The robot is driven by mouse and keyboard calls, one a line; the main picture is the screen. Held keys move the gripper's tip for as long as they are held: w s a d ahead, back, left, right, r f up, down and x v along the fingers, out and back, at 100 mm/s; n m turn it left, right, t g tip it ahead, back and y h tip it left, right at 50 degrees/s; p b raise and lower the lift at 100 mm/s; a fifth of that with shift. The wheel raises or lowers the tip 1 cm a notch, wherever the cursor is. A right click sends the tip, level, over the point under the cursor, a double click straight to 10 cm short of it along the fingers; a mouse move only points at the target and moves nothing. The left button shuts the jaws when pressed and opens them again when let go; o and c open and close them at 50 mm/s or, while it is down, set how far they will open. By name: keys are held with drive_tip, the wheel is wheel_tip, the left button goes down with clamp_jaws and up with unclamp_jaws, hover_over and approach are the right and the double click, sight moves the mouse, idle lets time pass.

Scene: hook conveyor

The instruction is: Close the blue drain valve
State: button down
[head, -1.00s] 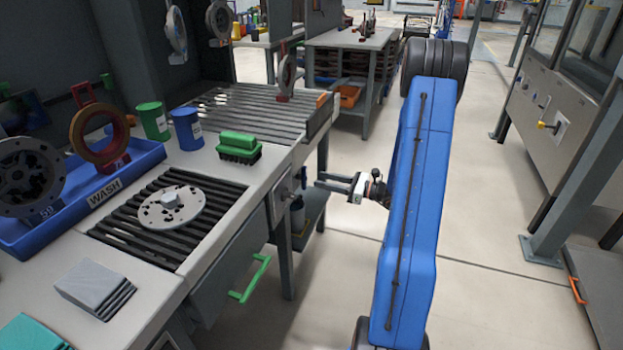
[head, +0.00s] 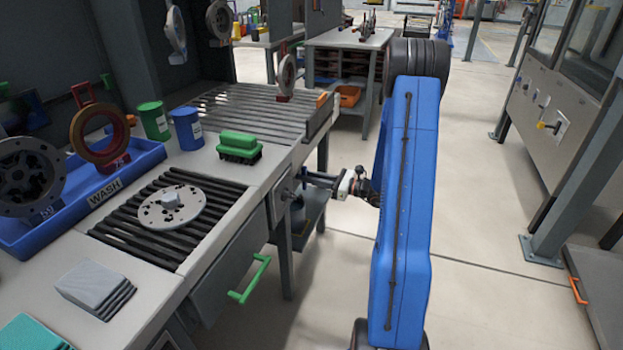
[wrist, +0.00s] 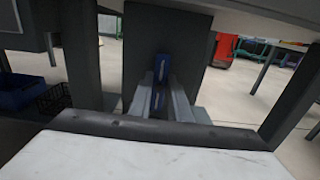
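The blue drain valve's handle (wrist: 162,67) stands upright in the wrist view, in front of a dark grey panel (wrist: 190,40). My gripper (wrist: 162,84) has its two grey fingers pointing at the panel, one on each side of the blue handle. The fingers look apart, and I cannot make out firm contact with the handle. In the head view my gripper (head: 305,180) reaches left to the grey plate (head: 281,196) on the bench's right end. The valve handle is not clear there, with the gripper in front of it.
A green drawer handle (head: 251,281) sticks out from the bench front, left of and below my gripper. A bench leg (head: 287,260) stands below the plate. A slatted worktop (head: 160,220) holds a round metal part. Open floor (head: 340,270) lies right of the bench.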

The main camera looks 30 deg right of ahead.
drive_tip(key=shift+m, duration=0.3)
drive_tip(key=shift+w+d+f+m, duration=0.1)
drive_tip(key=shift+d+f+m, duration=0.05)
drive_tip(key=shift+m, duration=2.7)
drive_tip(key=shift+w+d+f+m, duration=0.1)
drive_tip(key=shift+d+f+m, duration=0.1)
drive_tip(key=shift+m, duration=2.7)
drive_tip(key=shift+w+d+f+m, duration=0.1)
drive_tip(key=shift+f+m, duration=0.05)
drive_tip(key=shift+m, duration=2.7)
drive_tip(key=c, duration=1.6)
unclamp_jaws()
drive_tip(key=shift+c, duration=0.2)
drive_tip(key=shift+s, duration=0.1)
